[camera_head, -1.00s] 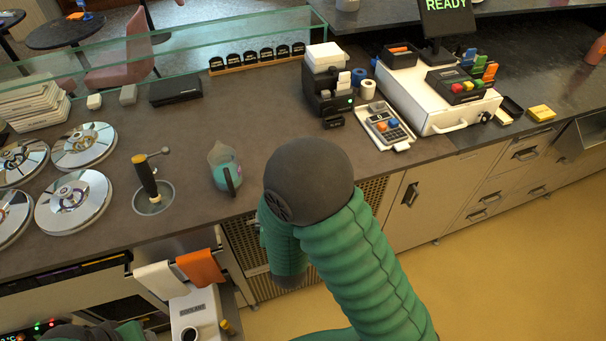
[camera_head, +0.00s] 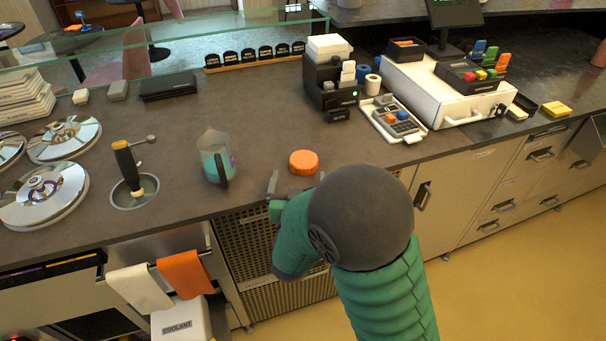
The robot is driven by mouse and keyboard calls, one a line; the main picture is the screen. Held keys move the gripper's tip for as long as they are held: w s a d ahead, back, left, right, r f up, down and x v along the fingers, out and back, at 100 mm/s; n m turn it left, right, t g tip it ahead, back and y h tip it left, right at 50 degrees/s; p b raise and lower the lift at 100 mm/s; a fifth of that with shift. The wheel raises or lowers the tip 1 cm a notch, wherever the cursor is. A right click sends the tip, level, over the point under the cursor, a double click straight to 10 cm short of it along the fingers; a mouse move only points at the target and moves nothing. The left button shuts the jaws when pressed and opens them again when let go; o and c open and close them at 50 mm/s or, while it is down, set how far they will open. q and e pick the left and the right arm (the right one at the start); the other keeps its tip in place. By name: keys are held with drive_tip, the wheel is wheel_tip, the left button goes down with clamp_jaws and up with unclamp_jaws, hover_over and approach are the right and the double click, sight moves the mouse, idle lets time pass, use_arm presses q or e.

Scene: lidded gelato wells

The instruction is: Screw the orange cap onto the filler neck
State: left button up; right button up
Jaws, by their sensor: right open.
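The orange cap (camera_head: 303,162) lies on the dark counter, right of the jug. My right gripper (camera_head: 284,185) is at the counter's front edge, just to the front left of the cap. Its jaws are open and partly hidden by my forearm; I see nothing held in them. The white coolant container (camera_head: 178,324) stands low in front of the counter at the bottom edge of the view. Its filler neck is out of view below. My left gripper is not in view.
A jug of teal liquid (camera_head: 217,160) stands left of the cap. A scoop well with an upright black-handled tool (camera_head: 127,168) and round metal lids (camera_head: 45,195) are further left. Cloths (camera_head: 185,273) hang above the container. A card terminal (camera_head: 393,121) sits behind right.

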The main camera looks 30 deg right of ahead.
sight(304, 158)
drive_tip(key=x, duration=0.8)
drive_tip(key=shift+s+d+f, duration=0.1)
drive_tip(key=shift+d+f, duration=0.05)
drive_tip(key=shift+d, duration=0.3)
drive_tip(key=shift+w+d+f, duration=0.1)
drive_tip(key=shift+w+d, duration=0.05)
drive_tip(key=shift+w, duration=0.2)
drive_tip(key=shift+s, duration=0.1)
drive_tip(key=c, duration=1.5)
